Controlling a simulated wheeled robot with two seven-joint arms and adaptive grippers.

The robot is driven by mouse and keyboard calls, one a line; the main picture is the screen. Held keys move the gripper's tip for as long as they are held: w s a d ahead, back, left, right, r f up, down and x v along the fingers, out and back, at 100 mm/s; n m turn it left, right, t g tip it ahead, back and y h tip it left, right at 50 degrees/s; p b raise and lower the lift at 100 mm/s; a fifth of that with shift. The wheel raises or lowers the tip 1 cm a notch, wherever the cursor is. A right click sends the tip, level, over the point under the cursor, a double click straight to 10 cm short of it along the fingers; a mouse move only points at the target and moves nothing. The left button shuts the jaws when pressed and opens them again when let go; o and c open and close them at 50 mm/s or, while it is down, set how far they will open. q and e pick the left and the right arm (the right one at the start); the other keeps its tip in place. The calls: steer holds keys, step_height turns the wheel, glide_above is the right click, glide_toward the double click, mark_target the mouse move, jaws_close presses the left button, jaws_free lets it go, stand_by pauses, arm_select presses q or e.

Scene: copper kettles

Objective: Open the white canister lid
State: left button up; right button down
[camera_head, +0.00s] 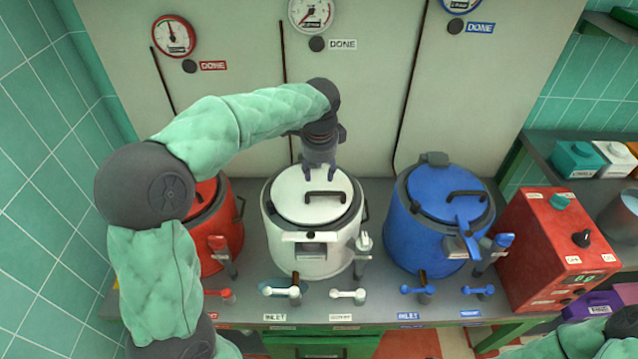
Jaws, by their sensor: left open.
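The white canister (311,241) stands in the middle of the grey counter. Its round white lid (288,200) lies closed on top, with a black bar handle on its right half. My left gripper (319,179) hangs from above over the back part of the lid, fingers pointing down and apart, just behind the handle. Nothing shows between the fingers. I cannot tell whether the fingertips touch the lid. A part of my right arm shows in the bottom right corner; its gripper is not in the picture.
A red canister (232,232), partly hidden by my left arm, stands to the left. A blue canister (420,235) stands to the right, with a red control box (560,255) beyond it. A panel with gauges rises behind.

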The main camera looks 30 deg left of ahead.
mark_target(319, 194)
arm_select(q)
steer(key=f+b, duration=0.1)
steer(key=f, duration=0.2)
steer(key=w+f+b, duration=0.1)
steer(key=f, duration=0.2)
steer(key=f+b, duration=0.1)
steer(key=f, duration=0.3)
steer(key=shift+w+a+b, duration=0.2)
steer(key=shift+a+b, duration=0.2)
jaws_close()
